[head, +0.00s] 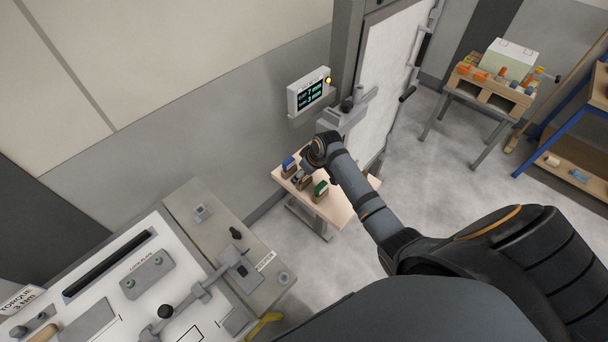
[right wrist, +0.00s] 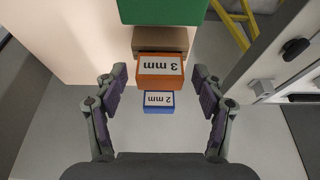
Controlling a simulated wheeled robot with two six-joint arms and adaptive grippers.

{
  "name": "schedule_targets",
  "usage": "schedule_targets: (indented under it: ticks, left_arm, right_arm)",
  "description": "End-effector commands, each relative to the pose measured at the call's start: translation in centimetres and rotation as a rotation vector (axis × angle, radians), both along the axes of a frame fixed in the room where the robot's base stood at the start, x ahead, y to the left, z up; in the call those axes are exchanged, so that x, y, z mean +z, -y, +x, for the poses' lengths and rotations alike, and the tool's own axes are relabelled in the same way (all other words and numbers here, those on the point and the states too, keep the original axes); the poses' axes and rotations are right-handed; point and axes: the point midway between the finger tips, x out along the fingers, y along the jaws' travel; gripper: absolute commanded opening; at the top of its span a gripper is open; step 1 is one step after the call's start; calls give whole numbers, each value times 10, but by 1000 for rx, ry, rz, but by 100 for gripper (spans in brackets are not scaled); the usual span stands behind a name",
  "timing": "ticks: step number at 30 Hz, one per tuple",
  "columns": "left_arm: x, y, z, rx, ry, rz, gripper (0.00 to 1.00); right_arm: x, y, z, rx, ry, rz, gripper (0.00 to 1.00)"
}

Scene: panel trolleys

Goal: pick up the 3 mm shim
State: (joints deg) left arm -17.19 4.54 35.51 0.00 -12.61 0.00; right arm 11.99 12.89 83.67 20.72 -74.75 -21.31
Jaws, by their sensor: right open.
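The 3 mm shim (right wrist: 160,66) is an orange block labelled "3 mm", in front of a brown holder block. In the right wrist view it lies centred between the fingers of my open right gripper (right wrist: 159,78), with a gap on both sides. Neither finger visibly touches it. In the head view my right arm reaches over the small table (head: 342,205), and its wrist largely hides the orange shim and the fingers. My left gripper is not in view.
A blue 2 mm block (right wrist: 158,101) and a green block (right wrist: 163,10) flank the orange one. A wall display (head: 309,92) shows "3 mm" on its lower line. A panel trolley (head: 120,285) stands at lower left. A white door (head: 385,75) is behind the table.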

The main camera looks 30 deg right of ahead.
Motion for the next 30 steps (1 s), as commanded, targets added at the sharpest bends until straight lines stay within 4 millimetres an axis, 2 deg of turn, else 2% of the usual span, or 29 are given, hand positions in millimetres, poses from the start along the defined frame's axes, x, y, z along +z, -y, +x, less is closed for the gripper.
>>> schedule_targets:
  ticks: [3, 13, 24, 28, 30]
  left_arm:
    - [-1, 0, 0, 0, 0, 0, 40]
    - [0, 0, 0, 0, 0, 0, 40]
    - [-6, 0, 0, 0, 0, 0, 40]
    - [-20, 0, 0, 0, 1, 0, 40]
    - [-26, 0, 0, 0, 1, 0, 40]
  right_arm:
    - [0, 0, 0, 0, 0, 0, 67]
    - [0, 0, 0, 0, 0, 0, 22]
    - [4, 0, 0, 1, 1, -1, 21]
    - [18, 1, 1, 0, 5, -3, 21]
    - [32, 5, -1, 0, 5, -5, 21]
